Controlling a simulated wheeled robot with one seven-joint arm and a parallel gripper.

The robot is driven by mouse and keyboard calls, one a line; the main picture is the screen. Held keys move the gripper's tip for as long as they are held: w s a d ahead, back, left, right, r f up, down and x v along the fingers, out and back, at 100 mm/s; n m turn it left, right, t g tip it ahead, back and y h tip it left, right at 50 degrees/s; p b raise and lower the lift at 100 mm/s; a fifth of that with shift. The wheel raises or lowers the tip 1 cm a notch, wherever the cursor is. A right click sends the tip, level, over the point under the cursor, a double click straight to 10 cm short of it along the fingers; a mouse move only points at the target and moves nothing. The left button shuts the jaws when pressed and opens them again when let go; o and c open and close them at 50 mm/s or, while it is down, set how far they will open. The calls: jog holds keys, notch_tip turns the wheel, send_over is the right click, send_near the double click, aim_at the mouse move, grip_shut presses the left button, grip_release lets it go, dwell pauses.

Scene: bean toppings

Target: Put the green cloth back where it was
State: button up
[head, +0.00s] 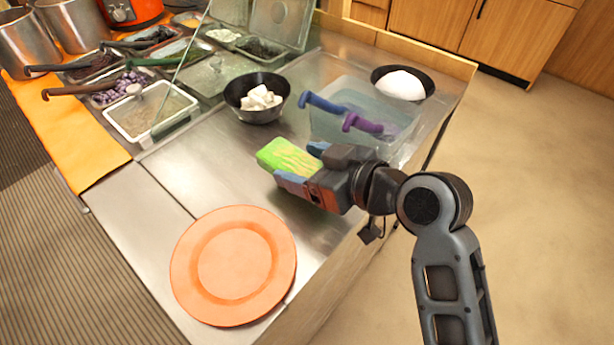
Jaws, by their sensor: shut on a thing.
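The green cloth (286,156) is a bright green, slightly streaked piece at the middle of the steel counter in the head view. My gripper (300,167) reaches in from the right and is shut on the cloth, with one blue-grey finger on each side of it. The cloth sticks out to the left past the fingertips. I cannot tell whether the cloth touches the counter or hangs just above it. Its part between the fingers is partly hidden by my gripper.
An orange plate (233,262) lies at the counter's front. A black bowl with white cubes (258,97) stands behind the cloth. A clear bin (345,108) with blue and purple handled tools and a black bowl (430,81) stand behind right. Topping containers (150,112) fill the left back.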

jog(key=shift+w+d+f, duration=0.2)
jog(key=shift+w+f, duration=0.05)
jog(key=shift+f, duration=1.95)
jog(key=shift+f, duration=0.2)
jog(key=o, duration=1.1)
jog(key=shift+r, duration=0.1)
jog(key=shift+r, duration=0.2)
jog(key=b+v, duration=0.1)
jog(key=v, duration=1.1)
